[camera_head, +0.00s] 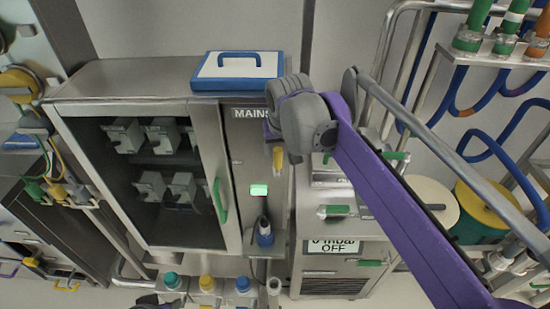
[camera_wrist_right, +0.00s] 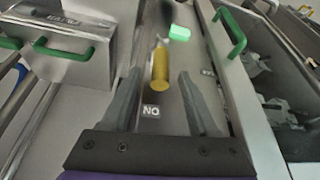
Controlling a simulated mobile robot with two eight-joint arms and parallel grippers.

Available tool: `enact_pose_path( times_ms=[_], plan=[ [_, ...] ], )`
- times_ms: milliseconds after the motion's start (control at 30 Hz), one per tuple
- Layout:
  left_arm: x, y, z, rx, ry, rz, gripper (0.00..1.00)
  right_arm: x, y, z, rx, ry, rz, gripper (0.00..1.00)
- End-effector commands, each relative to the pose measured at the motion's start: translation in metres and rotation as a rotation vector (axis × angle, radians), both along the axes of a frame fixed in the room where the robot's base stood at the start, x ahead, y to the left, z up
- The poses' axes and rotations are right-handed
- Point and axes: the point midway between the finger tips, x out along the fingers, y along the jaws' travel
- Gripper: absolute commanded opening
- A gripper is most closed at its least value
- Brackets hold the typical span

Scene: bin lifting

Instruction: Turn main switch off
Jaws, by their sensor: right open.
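The main switch has a yellow handle (camera_head: 277,158) on the grey panel marked MAINS (camera_head: 245,113), right of the glass-doored cabinet. The yellow handle (camera_wrist_right: 160,68) also shows in the right wrist view, with an upside-down ON label (camera_wrist_right: 151,111) by its near end. My right gripper (camera_wrist_right: 160,82) is open, its two fingers apart on either side of the handle in the picture. I cannot tell whether they touch it. In the head view my right gripper (camera_head: 271,125) is just above the handle in the picture, its fingers mostly hidden.
A green light (camera_head: 259,190) glows below the switch. The cabinet door has a green handle (camera_head: 220,201). A blue-edged white box (camera_head: 238,70) lies on top. Metal rails and blue hoses (camera_head: 485,100) crowd the right side.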

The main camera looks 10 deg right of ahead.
Motion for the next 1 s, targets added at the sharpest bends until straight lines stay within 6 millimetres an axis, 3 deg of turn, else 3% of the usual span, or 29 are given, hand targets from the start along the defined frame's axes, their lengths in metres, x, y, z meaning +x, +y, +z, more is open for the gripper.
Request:
enact_pose_path(
  times_ms=[100, 300, 733, 767, 1000],
  plan=[
    [0.0, 0.0, -0.002, 0.0, 0.001, 0.0, 0.5, 0.01, -0.001, -0.023, 0.0, 0.0, 0.0, 0.61],
    [-0.001, 0.0, -0.003, 0.0, 0.002, 0.0, 0.5, 0.021, -0.002, -0.049, 0.0, -0.001, 0.001, 0.61],
    [-0.001, 0.0, -0.003, 0.0, 0.003, 0.0, 0.5, 0.025, -0.002, -0.06, -0.001, -0.002, 0.001, 0.61],
    [-0.001, 0.0, -0.003, 0.0, 0.003, 0.0, 0.5, 0.025, -0.002, -0.06, -0.001, -0.002, 0.001, 0.59],
    [-0.001, 0.0, -0.003, 0.0, 0.003, 0.0, 0.5, 0.025, -0.002, -0.06, -0.001, -0.002, 0.001, 0.16]
  ],
)
